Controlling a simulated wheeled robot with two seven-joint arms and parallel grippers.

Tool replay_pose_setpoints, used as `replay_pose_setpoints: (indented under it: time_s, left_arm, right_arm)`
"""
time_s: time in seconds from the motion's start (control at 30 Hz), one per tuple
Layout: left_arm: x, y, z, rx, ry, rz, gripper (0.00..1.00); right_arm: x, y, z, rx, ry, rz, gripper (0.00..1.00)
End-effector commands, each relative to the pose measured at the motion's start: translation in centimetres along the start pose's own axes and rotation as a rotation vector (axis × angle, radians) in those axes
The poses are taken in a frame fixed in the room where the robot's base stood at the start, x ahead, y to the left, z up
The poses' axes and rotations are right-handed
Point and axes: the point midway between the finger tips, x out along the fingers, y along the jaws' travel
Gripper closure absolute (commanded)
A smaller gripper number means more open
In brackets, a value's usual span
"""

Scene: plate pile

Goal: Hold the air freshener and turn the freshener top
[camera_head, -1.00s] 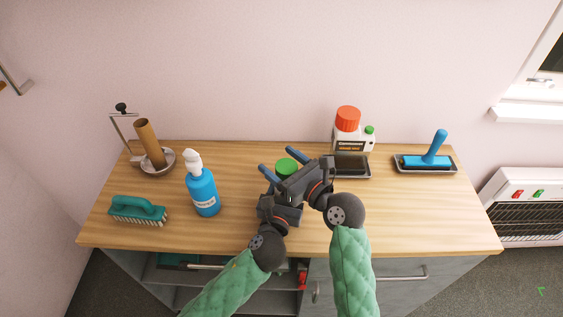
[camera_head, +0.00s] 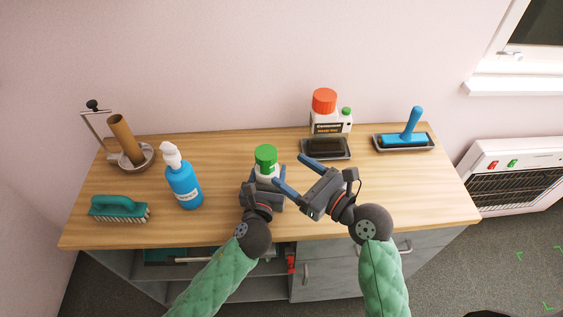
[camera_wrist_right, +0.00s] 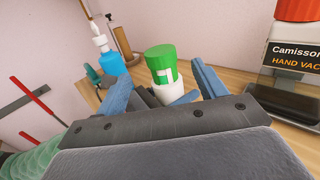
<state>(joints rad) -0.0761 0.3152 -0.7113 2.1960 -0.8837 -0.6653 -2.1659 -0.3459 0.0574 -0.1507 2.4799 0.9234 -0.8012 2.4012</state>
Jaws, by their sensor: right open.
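The air freshener (camera_head: 265,170) is a white bottle with a green top (camera_head: 266,153), upright near the middle of the wooden counter. The right wrist view shows its green top (camera_wrist_right: 161,57) and white body (camera_wrist_right: 167,92) beyond my right fingers. My left gripper (camera_head: 263,180) is at the bottle's lower body, with a blue finger on each side, seemingly against it. Part of this grip is hidden. My right gripper (camera_head: 301,174) is open and empty, to the right of the freshener and apart from it, with its fingers pointing toward the green top.
A blue pump bottle (camera_head: 183,185), a teal brush (camera_head: 120,208) and a brown roll on a holder (camera_head: 124,138) stand left. A white container with an orange cap (camera_head: 324,101), a dark tray (camera_head: 326,154) and a blue roller (camera_head: 412,128) are right. The right front counter is clear.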

Motion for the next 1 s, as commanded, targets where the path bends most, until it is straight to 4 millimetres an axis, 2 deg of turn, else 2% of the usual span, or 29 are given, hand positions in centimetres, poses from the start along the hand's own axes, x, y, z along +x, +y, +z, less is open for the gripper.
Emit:
replay_pose_setpoints:
  time_s: [0.2, 0.57, 0.77, 1.0]
  left_arm:
    - [0.0, 0.0, 0.0, 0.000, 0.000, 0.000, 0.73]
    - [0.0, 0.0, 0.0, 0.000, 0.000, 0.000, 0.73]
    - [0.0, 0.0, 0.0, 0.000, 0.000, 0.000, 0.73]
    - [0.0, 0.0, 0.0, 0.000, 0.000, 0.000, 0.73]
  right_arm:
    - [-1.2, 0.0, 0.0, 0.000, 0.001, 0.000, 0.30]
    - [-1.1, 0.0, 0.1, -0.008, 0.000, 0.003, 0.30]
    - [0.4, 0.2, 1.1, -0.128, -0.009, 0.043, 0.30]
    - [3.7, 1.0, 3.5, -0.430, -0.033, 0.137, 0.30]
